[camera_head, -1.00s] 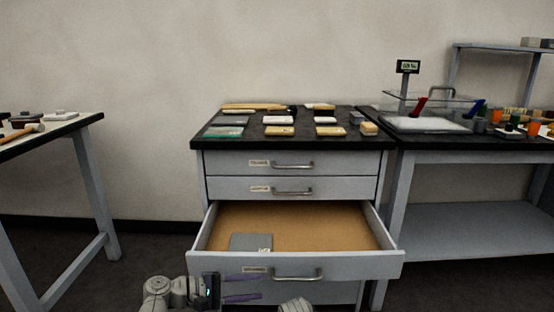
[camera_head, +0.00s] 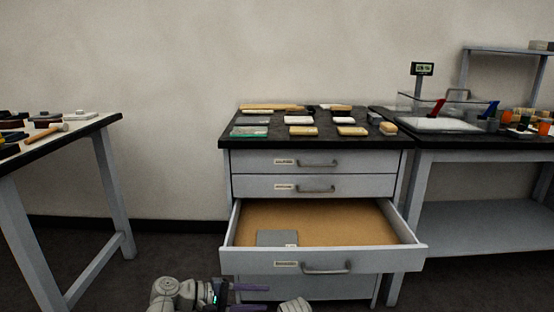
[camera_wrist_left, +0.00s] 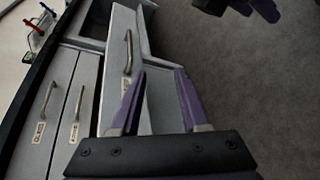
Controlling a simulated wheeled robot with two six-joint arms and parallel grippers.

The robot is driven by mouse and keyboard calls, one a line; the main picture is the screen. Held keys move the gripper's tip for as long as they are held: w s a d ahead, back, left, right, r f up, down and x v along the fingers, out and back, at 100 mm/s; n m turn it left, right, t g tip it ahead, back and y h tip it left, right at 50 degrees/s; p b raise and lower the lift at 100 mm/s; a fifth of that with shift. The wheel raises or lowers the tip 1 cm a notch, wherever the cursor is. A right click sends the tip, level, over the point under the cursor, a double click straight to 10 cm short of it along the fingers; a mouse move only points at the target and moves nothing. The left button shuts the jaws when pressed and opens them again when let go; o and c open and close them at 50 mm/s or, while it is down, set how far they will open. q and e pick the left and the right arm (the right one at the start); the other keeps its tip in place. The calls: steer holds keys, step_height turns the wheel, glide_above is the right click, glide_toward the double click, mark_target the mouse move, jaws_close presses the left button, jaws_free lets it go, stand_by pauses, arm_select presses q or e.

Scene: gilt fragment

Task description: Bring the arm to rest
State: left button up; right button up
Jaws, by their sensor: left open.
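My left gripper (camera_head: 262,297) is at the bottom of the head view, in front of the open drawer (camera_head: 345,262) and low beside its front panel. Its two purple fingers are apart with nothing between them. The left wrist view shows the same open, empty fingers (camera_wrist_left: 160,75) with the drawer front and its handle (camera_wrist_left: 128,52) beyond them. A dark gripper part with purple fingers, likely my right gripper (camera_wrist_left: 252,9), is cut off at the top of that view. Its opening cannot be made out.
The grey drawer cabinet (camera_head: 312,160) carries several small blocks and boxes on its black top. The open drawer holds a flat grey piece (camera_head: 277,238). A table (camera_head: 75,132) stands at left and a bench (camera_head: 480,143) at right. Bare floor (camera_head: 170,250) lies between.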

arm_select(q)
steer(key=s+a+f+m+g+y+p, duration=0.1)
steer(key=s+f+m+g+y+p, duration=0.45)
steer(key=s+m+y, duration=0.7)
step_height(320, 180, up, 37)
steer(key=w+t+y+p, duration=0.1)
steer(key=y+p, duration=0.1)
steer(key=p, duration=3.8)
steer(key=shift+w+f, duration=0.2)
